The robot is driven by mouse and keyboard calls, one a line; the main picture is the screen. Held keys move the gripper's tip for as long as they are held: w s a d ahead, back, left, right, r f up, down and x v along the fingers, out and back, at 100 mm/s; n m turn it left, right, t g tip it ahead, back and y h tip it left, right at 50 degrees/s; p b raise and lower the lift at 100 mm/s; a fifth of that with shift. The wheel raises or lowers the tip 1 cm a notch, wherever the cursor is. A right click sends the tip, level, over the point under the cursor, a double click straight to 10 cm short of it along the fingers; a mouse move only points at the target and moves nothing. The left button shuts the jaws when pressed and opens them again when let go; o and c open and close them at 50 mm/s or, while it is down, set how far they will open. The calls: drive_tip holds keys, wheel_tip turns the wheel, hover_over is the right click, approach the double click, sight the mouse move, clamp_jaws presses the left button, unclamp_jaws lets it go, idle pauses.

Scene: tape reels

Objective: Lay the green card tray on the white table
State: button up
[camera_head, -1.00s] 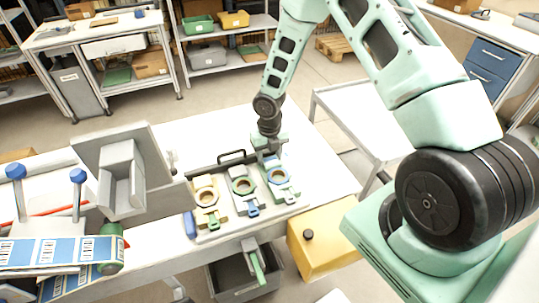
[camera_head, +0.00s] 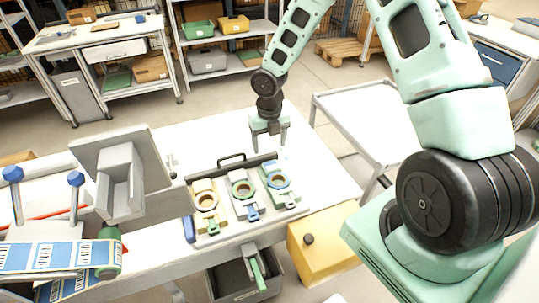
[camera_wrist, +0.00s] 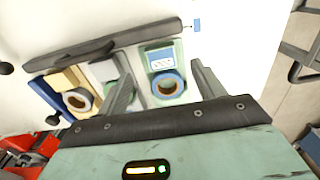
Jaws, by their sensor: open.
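The green card tray (camera_head: 291,200), pale green with a blue-rimmed reel and a card at its far end, lies at the right of a row of three trays on the long white worktable (camera_head: 325,178). It also shows in the wrist view (camera_wrist: 179,50), with its reel between my fingers in the picture. My gripper (camera_head: 269,143) is open and empty, fingers pointing down, above and just behind the tray's far end. A second white table (camera_head: 370,112), low and bare with a metal frame, stands at the right of the worktable.
A grey tray (camera_head: 252,212) and a yellow tray (camera_head: 213,228), each with a reel, lie left of the green one. A dark bar with a handle (camera_head: 231,158) runs along their far ends. A yellow container (camera_head: 322,243) is at the front edge. The worktable behind the bar is clear.

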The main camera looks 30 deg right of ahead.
drive_tip(key=s+a+r+m, duration=1.1)
drive_tip(key=a+r+m, duration=0.15)
drive_tip(key=r, duration=0.25)
drive_tip(key=s+a+r+m, duration=0.2)
drive_tip(key=s+a+m, duration=0.1)
drive_tip(key=s+m, duration=0.4)
drive_tip(key=s+a+r+m, duration=0.3)
drive_tip(key=s+m, duration=0.3)
drive_tip(key=s, duration=0.3)
drive_tip(key=shift+s+a+r+m+y, duration=0.3)
drive_tip(key=shift+s+a+m, duration=0.1)
drive_tip(key=shift+a, duration=0.25)
